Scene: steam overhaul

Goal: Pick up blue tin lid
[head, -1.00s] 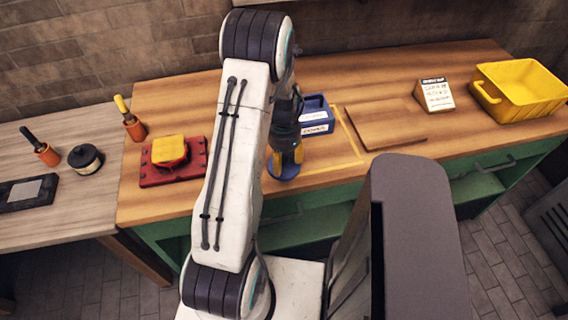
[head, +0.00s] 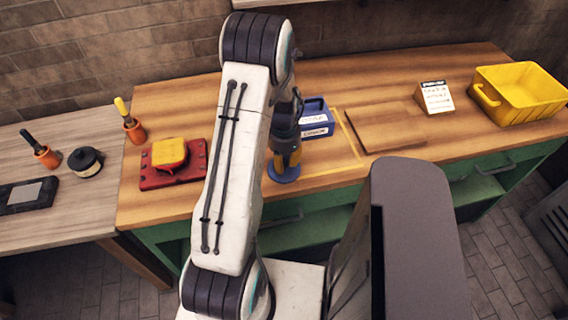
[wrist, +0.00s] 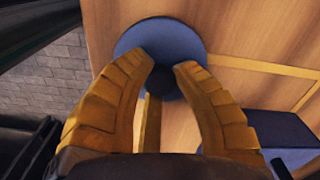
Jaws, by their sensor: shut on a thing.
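The blue tin lid (head: 284,172) is a round blue disc with a dark knob in its middle, near the front edge of the wooden workbench. It also shows in the wrist view (wrist: 180,37). My gripper (head: 286,160) points down over it, and in the wrist view its yellow fingers (wrist: 163,76) are closed on the dark knob. I cannot tell whether the lid still touches the bench top. The blue tin (head: 316,119) with a white label stands just behind the lid, partly hidden by my arm.
A red block with a yellow piece (head: 171,154) lies left of my arm. A brown board (head: 385,127), a small sign (head: 435,98) and a yellow bin (head: 519,103) are to the right. Yellow tape marks the bench near the tin. The front right bench top is clear.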

